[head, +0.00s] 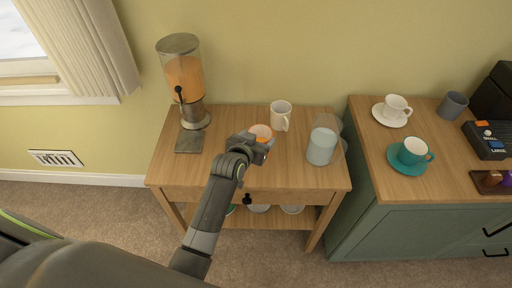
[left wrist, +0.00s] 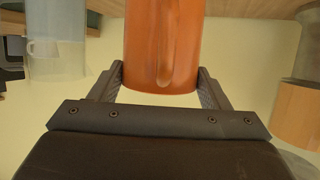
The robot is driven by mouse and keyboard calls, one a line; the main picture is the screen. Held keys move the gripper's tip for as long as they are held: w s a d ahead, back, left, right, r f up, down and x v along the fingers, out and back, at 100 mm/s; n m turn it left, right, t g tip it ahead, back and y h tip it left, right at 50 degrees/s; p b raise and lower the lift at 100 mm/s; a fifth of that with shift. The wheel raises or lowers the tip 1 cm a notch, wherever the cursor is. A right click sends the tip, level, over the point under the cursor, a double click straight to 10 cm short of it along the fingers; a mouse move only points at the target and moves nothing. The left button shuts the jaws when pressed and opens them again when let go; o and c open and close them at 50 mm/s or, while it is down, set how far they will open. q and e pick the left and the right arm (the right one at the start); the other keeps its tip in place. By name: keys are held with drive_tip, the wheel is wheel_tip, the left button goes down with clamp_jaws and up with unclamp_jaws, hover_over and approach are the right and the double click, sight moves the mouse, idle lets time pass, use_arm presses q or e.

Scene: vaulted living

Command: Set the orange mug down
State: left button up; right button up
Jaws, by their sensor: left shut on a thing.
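The orange mug (left wrist: 163,45) fills the upper middle of the left wrist view, between the two fingers of my left gripper (left wrist: 160,85), which is shut on it. In the head view my left gripper (head: 258,146) is over the wooden side table (head: 225,170), and only the mug's pale rim and orange inside (head: 262,132) show past it. The gripper hides the mug's base, so I cannot tell whether it touches the tabletop. My right gripper is not in view.
On the table, a juice dispenser (head: 184,80) stands left, a white mug (head: 281,114) behind and a glass pitcher (head: 322,145) right. Bare tabletop lies at the front left. A green cabinet (head: 420,215) right of it bears a white cup (head: 396,106), a teal cup (head: 413,151) and a grey mug (head: 453,104).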

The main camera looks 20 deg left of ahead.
use_arm(q)
drive_tip(key=shift+f, duration=2.75)
drive_tip(key=o, duration=1.4)
drive_tip(key=shift+f, duration=0.15)
drive_tip(key=shift+s, duration=0.1)
drive_tip(key=v, duration=1.2)
